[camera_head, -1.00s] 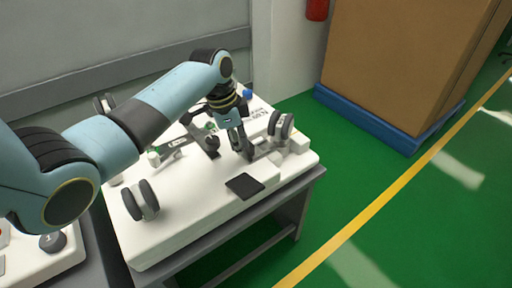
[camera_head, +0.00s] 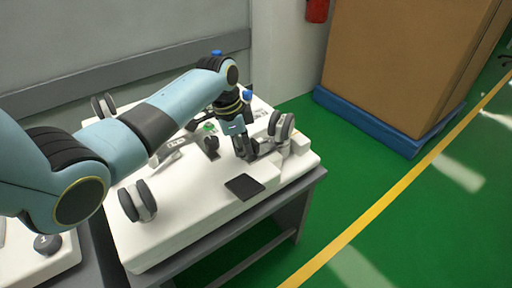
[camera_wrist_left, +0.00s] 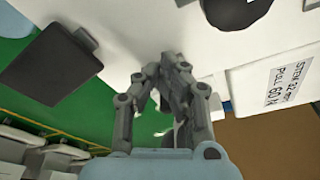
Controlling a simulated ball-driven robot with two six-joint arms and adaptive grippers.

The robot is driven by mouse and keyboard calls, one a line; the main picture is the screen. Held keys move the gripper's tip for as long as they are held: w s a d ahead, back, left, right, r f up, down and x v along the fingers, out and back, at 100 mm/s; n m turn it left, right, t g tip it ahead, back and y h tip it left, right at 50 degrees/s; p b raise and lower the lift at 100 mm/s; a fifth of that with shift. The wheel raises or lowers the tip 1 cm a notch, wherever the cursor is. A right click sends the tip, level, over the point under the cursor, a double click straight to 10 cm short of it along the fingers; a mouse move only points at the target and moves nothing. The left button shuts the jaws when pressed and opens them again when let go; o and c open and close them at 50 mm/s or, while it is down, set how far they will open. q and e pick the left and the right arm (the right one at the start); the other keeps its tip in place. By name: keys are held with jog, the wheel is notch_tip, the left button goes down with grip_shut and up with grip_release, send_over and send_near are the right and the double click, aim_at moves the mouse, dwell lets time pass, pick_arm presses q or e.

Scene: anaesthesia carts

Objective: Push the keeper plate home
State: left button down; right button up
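My left gripper (camera_head: 247,156) points down at the white upturned cart base (camera_head: 190,220), beside the castor at its right end (camera_head: 281,126). In the left wrist view the fingers (camera_wrist_left: 165,62) come together at their tips, with nothing clearly held between them. A small grey part (camera_head: 266,147) lies between the fingertips and that castor. I cannot tell for certain whether it is the keeper plate, or whether the fingers touch it. My forearm and gripper hide part of the base. My right gripper is out of view.
More castors stand at the near left (camera_head: 137,202) and far left (camera_head: 103,105). A flat black pad (camera_head: 244,187) lies at the front edge. A printed block (camera_wrist_left: 283,82) is at the right in the wrist view. A boxed pallet (camera_head: 370,122) stands beyond clear green floor.

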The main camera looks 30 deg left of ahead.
pick_arm(q)
jog(key=shift+w+d+b, duration=0.2)
jog(key=shift+w+d, duration=0.05)
jog(key=shift+w, duration=0.3)
jog(key=shift+w+d+b, duration=0.2)
jog(key=shift+w+d, duration=0.05)
jog(key=shift+w, duration=0.3)
jog(key=shift+s, duration=0.1)
jog(key=shift+s+a+p, duration=0.3)
jog(key=shift+s+p, duration=0.2)
jog(key=shift+p, duration=0.3)
notch_tip(320, 180, up, 9)
jog(key=p, duration=0.8)
jog(key=shift+p, duration=0.4)
